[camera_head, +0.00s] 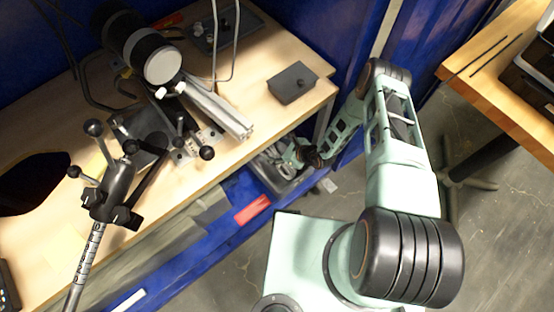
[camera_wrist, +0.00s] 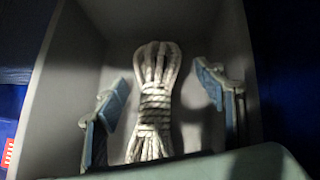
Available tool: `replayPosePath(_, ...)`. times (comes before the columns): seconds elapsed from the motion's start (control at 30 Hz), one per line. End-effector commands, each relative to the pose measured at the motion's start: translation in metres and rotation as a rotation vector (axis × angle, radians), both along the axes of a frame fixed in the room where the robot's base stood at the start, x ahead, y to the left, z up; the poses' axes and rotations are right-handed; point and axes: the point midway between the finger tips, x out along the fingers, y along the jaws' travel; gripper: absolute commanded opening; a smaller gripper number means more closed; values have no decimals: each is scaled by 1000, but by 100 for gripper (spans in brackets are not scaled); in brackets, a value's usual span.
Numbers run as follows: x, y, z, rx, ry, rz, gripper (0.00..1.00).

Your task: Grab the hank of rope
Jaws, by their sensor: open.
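The hank of rope (camera_wrist: 155,100) is pale, bundled lengthwise with several wraps around its middle. In the wrist view it lies inside a grey bin (camera_wrist: 83,60), looped end away from me. My gripper (camera_wrist: 165,90) is open, with one finger on each side of the rope and visible gaps between them and it. I cannot tell how far the fingertips are above the bin floor.
The wooden workbench (camera_head: 255,125) stands above and left of the bin, carrying a small dark box (camera_head: 292,82) and a black clamp stand (camera_head: 115,190). A red label (camera_head: 252,209) marks the blue lower shelf. Another wooden table (camera_head: 500,60) is at right.

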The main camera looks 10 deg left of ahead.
Motion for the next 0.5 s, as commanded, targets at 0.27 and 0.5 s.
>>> replayPosePath(0.27,11,22,-28,1,1,0,63)
replayPosePath(0.5,12,23,-28,0,1,1,63)
